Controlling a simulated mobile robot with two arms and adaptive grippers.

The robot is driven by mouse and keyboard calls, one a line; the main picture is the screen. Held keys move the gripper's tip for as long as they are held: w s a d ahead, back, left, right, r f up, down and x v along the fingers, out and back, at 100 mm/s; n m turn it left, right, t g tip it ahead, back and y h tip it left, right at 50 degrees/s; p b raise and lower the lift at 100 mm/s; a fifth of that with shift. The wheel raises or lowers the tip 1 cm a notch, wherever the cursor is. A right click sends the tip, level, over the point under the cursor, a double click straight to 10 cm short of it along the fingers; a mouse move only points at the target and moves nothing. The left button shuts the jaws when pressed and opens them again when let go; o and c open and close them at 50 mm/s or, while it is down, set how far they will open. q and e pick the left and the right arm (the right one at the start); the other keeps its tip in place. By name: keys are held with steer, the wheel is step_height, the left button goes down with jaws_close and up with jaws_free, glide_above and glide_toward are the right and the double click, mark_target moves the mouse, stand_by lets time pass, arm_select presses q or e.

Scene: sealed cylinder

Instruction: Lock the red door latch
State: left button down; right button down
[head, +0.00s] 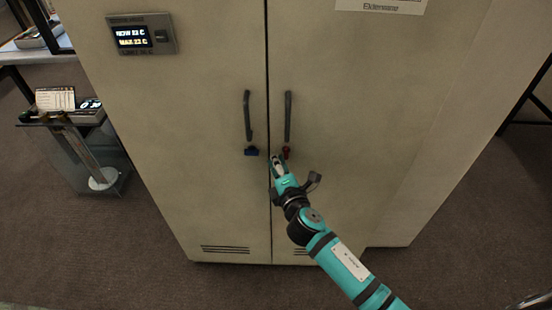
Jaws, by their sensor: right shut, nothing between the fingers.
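The red door latch (286,151) is a small red piece on the right cabinet door, just below that door's dark vertical handle (288,117). My right gripper (277,162) is in front of the cabinet, just below and slightly left of the red latch in the picture. Its fingers are shut with nothing between them. I cannot tell whether the fingertips touch the latch or the door. A small blue latch (251,151) sits on the left door below its handle (247,116). My left gripper is out of view.
The tall beige cabinet (350,120) has both doors closed along a dark middle seam. A display panel (142,34) is on the left door. A glass-sided stand (80,150) with small items is at the left. Carpet is clear in front.

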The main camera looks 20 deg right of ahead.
steer(key=n+g+h+p, duration=0.1)
steer(key=n+p, duration=0.1)
steer(key=p, duration=0.1)
steer(key=d+f+n+p, duration=0.1)
steer(key=n+p, duration=0.1)
steer(key=p, duration=0.2)
steer(key=d+n+g+h+p, duration=0.1)
steer(key=n+p, duration=0.2)
steer(key=p, duration=0.1)
steer(key=shift+s+d+f+g+h, duration=0.15)
steer(key=shift+s+g+h, duration=0.1)
steer(key=shift+g+h, duration=0.05)
stand_by(0.3)
steer(key=shift+d, duration=0.15)
steer(key=shift+s, duration=0.1)
stand_by(1.5)
